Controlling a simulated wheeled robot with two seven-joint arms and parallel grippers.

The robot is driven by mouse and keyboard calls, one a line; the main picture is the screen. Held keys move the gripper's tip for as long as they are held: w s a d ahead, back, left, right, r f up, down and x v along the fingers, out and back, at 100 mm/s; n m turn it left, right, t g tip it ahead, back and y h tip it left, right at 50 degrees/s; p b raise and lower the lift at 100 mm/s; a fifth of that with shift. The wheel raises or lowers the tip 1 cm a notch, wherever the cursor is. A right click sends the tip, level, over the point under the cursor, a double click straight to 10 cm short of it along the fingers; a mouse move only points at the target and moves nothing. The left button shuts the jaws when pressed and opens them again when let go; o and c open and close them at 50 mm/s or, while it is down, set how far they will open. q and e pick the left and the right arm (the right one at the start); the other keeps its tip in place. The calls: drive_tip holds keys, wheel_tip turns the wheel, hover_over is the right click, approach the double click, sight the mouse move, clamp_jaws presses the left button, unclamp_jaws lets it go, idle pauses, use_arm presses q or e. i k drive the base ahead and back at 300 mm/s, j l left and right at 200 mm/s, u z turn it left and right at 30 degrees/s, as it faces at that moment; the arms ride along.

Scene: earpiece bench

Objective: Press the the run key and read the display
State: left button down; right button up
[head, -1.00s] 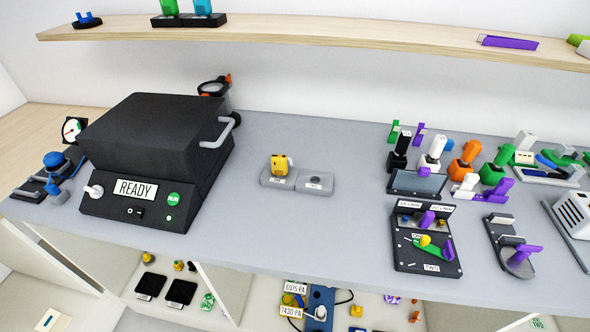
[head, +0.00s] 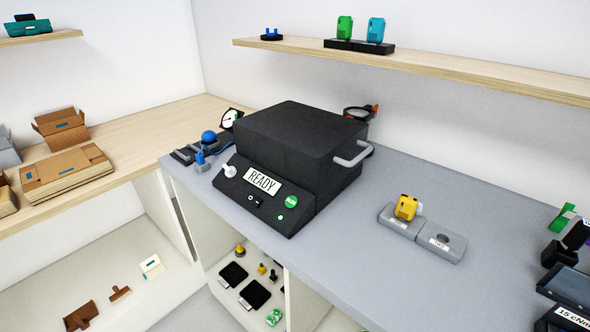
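A black box-shaped machine (head: 300,140) stands on the grey bench, its lid shut and a grey bar handle (head: 354,156) on its right side. Its sloped front panel carries a white display (head: 263,181) that reads READY. The green round run key (head: 291,202) sits to the right of the display, with a small green light (head: 280,217) below it. A small black switch (head: 255,201) is under the display and a white knob (head: 229,171) is at the panel's left. Neither of my grippers shows in the head view.
A yellow piece (head: 407,207) sits on a grey two-place stand (head: 443,241) right of the machine. Blue-and-black tools (head: 208,141) lie to its left. Cardboard boxes (head: 62,125) are on the wooden bench. Bare grey bench (head: 345,240) lies in front of the stand.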

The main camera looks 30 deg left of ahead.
sight(291, 202)
drive_tip(key=u, duration=1.05)
drive_tip(key=k+j+z, duration=0.15)
drive_tip(key=j, duration=0.2)
drive_tip(key=k+j+z, duration=0.15)
drive_tip(key=j, duration=0.15)
drive_tip(key=i+j, duration=0.05)
